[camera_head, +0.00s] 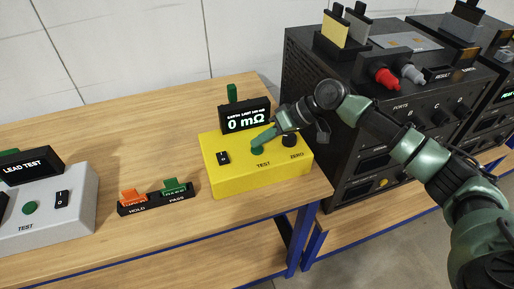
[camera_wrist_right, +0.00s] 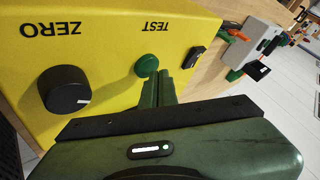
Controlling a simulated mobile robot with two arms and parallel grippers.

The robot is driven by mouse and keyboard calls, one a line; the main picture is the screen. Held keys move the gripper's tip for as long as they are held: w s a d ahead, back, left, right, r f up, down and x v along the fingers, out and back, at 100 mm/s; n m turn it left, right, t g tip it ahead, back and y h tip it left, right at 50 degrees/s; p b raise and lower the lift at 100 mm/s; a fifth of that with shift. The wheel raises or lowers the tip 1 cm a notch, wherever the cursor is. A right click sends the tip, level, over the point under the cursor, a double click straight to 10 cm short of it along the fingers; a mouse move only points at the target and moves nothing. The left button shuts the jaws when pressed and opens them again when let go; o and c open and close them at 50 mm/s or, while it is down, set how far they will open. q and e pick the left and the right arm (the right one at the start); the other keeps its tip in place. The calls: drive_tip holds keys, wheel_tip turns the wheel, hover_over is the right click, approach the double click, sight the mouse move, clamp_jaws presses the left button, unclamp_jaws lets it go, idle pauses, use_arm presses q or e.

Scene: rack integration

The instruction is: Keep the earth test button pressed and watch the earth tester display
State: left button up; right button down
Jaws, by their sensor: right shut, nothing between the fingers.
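The yellow earth tester (camera_head: 230,180) sits near the right end of the wooden bench. Its black display (camera_head: 246,118) reads "0 mΩ" in white under a small heading line. The green TEST button (camera_wrist_right: 147,65) is on the yellow face, beside the black ZERO knob (camera_wrist_right: 65,89). My right gripper (camera_head: 262,140) is shut and empty, with its fingertips at the TEST button. In the right wrist view the fingertips (camera_wrist_right: 160,82) meet or nearly meet the button's edge. I cannot tell whether the button is pushed in. My left gripper is not in view.
A black rocker switch (camera_head: 222,158) is on the tester's left. A holder with orange HOLD (camera_head: 133,197) and green PASS (camera_head: 176,187) tags stands left of it. A grey lead tester (camera_head: 60,215) is farther left. A black rack unit (camera_head: 310,80) stands to the right.

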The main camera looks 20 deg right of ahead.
sight(261, 149)
drive_tip(key=shift+f, duration=0.45)
idle(1.4)
drive_tip(key=shift+r+p, duration=0.8)
drive_tip(key=shift+r, duration=0.05)
wheel_tip(261, 149, up, 5)
drive_tip(key=p, duration=0.4)
drive_tip(key=shift+r+p, duration=0.1)
drive_tip(key=shift+p, duration=0.3)
